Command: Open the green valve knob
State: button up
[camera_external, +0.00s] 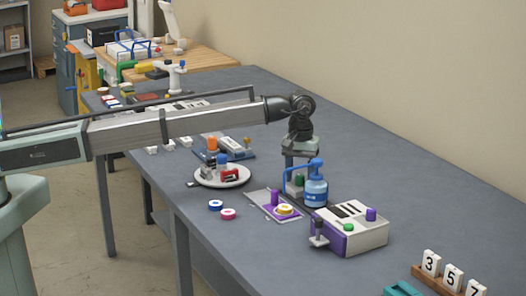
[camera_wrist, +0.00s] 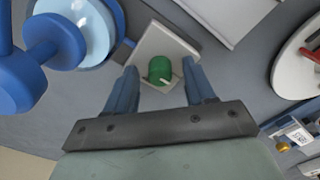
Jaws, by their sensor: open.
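The green valve knob (camera_wrist: 159,69) is a round green cap with a pale pointer line, on a light grey plate (camera_wrist: 158,45) in the wrist view. In the external view the green knob (camera_external: 298,179) is partly hidden behind my gripper and the blue bottle. My gripper (camera_wrist: 160,66) is open, with one blue-grey finger on each side of the knob and visible gaps between. In the external view my gripper (camera_external: 299,158) points down over the knob. How far the fingertips reach down beside it is hard to tell.
A white and purple box (camera_external: 365,238) with a green button stands in front. A white plate (camera_external: 222,180) holding small items is to the left.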

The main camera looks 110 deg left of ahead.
grip_shut()
dwell(0.4)
jog(key=shift+m, duration=0.3)
jog(key=m, duration=0.3)
jog(key=shift+m, duration=0.3)
jog(key=m, duration=0.4)
jog(key=shift+m, duration=0.3)
jog(key=m, duration=0.4)
jog(key=shift+m, duration=2.5)
